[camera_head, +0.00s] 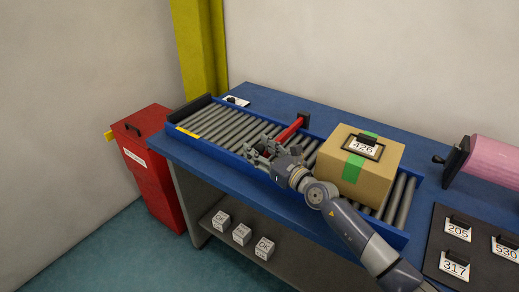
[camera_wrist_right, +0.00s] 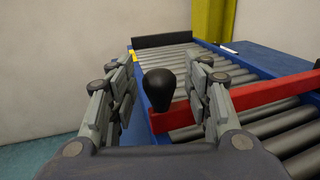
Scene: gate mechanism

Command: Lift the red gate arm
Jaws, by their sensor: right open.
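The red gate arm (camera_head: 289,131) lies across the roller conveyor, level and low over the rollers. It runs from a black post at the conveyor's far side towards its near side. In the right wrist view the red gate arm (camera_wrist_right: 265,97) has a black rounded knob (camera_wrist_right: 159,90) at its near end. My right gripper (camera_head: 262,151) is at that near end and hides part of it. In the wrist view my right gripper's fingers (camera_wrist_right: 168,80) are open, one on each side of the knob, with gaps visible. My left gripper is not in view.
A cardboard box (camera_head: 376,193) with green tape and a 426 label stands on the conveyor (camera_head: 208,124) right of the gate arm. A red bin (camera_head: 150,170) stands left of the blue table (camera_head: 270,98). A dark board (camera_head: 440,262) with number tags lies at the right.

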